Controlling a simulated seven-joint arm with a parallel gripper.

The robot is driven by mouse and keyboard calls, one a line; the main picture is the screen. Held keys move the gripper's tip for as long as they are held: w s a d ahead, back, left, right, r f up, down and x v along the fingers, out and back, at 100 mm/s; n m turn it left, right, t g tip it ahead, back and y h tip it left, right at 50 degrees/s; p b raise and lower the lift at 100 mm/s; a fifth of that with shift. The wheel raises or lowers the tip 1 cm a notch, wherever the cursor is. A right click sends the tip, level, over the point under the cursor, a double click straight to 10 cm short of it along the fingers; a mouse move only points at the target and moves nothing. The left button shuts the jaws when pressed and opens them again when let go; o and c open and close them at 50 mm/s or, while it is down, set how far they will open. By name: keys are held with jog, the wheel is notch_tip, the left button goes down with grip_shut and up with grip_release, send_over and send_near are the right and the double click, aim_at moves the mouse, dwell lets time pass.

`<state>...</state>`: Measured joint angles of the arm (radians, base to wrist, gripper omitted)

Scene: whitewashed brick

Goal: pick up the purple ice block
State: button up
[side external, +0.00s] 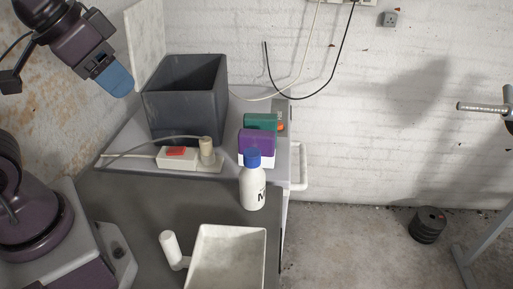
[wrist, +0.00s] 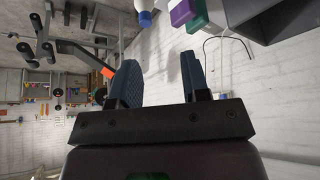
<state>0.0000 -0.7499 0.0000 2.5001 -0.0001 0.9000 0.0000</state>
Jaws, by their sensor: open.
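The purple ice block (side external: 257,142) stands on the grey worktop, behind a white bottle with a blue cap (side external: 253,190) and in front of a green block (side external: 262,122). The bottle's cap hides part of its lower front. In the wrist view the purple block (wrist: 182,12) shows at the top edge, between the bottle (wrist: 145,14) and the green block (wrist: 203,20). My gripper (wrist: 160,75) is open with nothing between its blue fingers. In the side view my gripper (side external: 115,80) is at the upper left, raised and well away from the purple block.
A dark grey bin (side external: 185,98) stands left of the blocks. A power strip (side external: 178,157) with a red switch and a cable lies before it. A white tray (side external: 228,262) and a white handle-like object (side external: 172,249) are at the front. Bare worktop (side external: 150,205) lies left of the bottle.

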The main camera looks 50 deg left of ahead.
jog(key=shift+o, duration=0.2)
jog(key=o, duration=0.5)
